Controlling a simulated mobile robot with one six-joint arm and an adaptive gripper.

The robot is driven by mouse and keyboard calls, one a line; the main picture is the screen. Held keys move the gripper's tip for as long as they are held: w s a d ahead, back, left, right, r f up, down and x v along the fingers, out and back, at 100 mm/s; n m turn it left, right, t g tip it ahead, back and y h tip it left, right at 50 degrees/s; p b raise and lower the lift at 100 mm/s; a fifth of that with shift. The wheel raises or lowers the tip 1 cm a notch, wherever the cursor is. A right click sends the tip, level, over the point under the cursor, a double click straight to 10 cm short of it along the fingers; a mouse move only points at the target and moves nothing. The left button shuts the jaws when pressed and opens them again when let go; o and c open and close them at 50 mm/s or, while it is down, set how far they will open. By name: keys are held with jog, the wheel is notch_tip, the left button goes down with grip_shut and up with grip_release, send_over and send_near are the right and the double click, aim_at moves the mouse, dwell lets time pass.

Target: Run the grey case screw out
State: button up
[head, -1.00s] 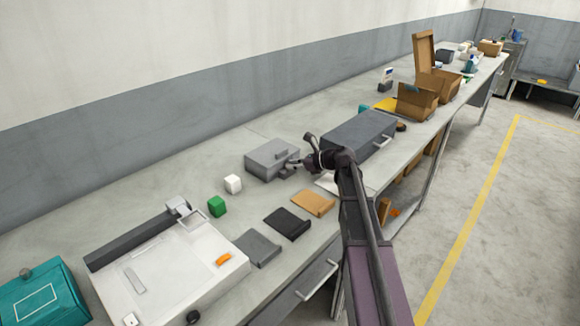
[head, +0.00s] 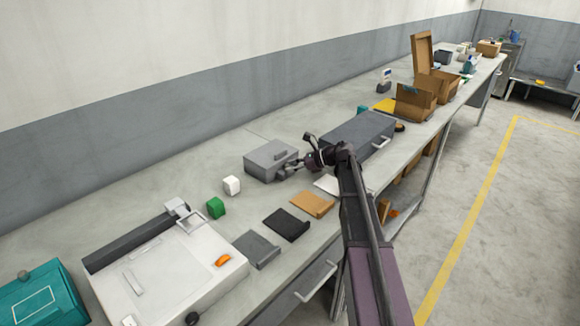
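Whether the fingers are open or shut does not show at this size.
A larger dark-grey drawer box (head: 352,135) stands just right of my gripper. Black (head: 287,224), dark-grey (head: 257,250) and orange-tan (head: 313,204) folders lie in front.

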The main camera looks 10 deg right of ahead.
jog(key=shift+w+r, duration=0.1)
dwell(0.3)
jog(key=shift+r, duration=0.15)
notch_tip(320, 180, up, 5)
jog(key=p, duration=0.6)
jog(key=shift+w+r, duration=0.15)
jog(key=shift+r, duration=0.05)
jog(key=h+p, duration=0.1)
jog(key=p, duration=0.1)
jog(key=s+r+m+h+p, duration=0.1)
jog(key=p, duration=0.1)
jog(key=shift+a+g, duration=0.25)
jog(key=shift+g, duration=0.05)
jog(key=s+d+r+m+h+p, duration=0.2)
jog(key=r+m+h+p, duration=0.3)
jog(key=p, duration=0.8)
jog(key=s+r+h, duration=0.1)
jog(key=h, duration=0.1)
jog(key=shift+d+r+g+h+p, duration=0.25)
jog(key=shift+r+g+h+p, duration=0.05)
jog(key=shift+r+g+h, duration=0.1)
jog(key=shift+f, duration=0.25)
